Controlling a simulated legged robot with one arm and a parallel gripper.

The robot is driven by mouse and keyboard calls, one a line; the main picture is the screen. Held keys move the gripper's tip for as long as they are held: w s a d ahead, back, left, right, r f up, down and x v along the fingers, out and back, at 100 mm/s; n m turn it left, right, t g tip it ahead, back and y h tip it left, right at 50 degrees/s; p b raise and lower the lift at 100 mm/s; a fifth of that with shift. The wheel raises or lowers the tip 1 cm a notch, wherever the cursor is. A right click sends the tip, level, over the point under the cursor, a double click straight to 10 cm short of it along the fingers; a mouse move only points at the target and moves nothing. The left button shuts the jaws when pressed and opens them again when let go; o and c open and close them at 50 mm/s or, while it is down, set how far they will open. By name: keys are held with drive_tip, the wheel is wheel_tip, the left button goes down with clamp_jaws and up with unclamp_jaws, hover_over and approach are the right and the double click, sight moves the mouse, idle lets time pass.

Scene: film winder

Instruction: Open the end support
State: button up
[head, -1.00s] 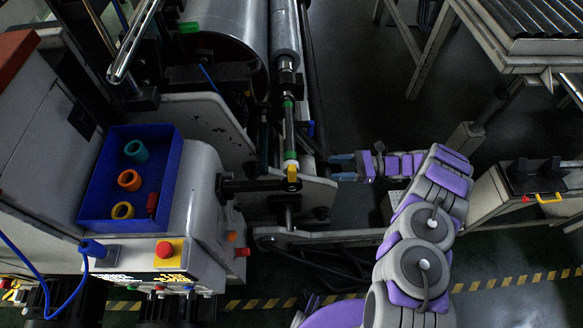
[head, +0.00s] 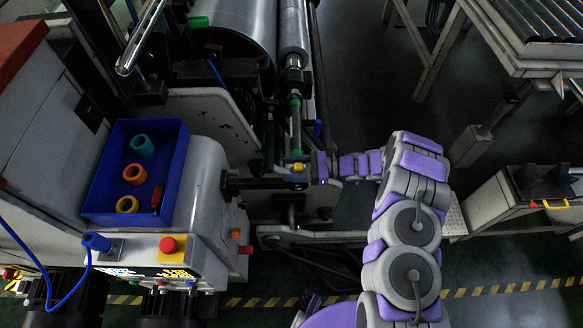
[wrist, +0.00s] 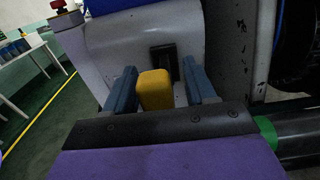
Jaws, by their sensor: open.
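The end support shows in the head view as a dark bar (head: 255,183) at the end of the shaft (head: 295,120), with a small yellow latch piece (head: 298,168). In the wrist view the yellow piece (wrist: 155,90) stands upright between the two blue fingers of my gripper (wrist: 158,72). A gap shows on the right of the yellow piece, and the left finger is very close to it; I cannot tell whether it touches. My gripper is open around the yellow piece. In the head view the fingers are small and partly merged with the support.
A blue tray (head: 180,165) with coloured rings sits on the machine at left. A red button on a yellow box (head: 172,246) is below it. A large roller (head: 240,25) lies behind. A roller table (head: 520,30) stands at upper right. Open floor lies between.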

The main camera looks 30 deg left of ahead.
drive_tip(key=shift+s+d+r, duration=0.1)
clamp_jaws()
idle(0.6)
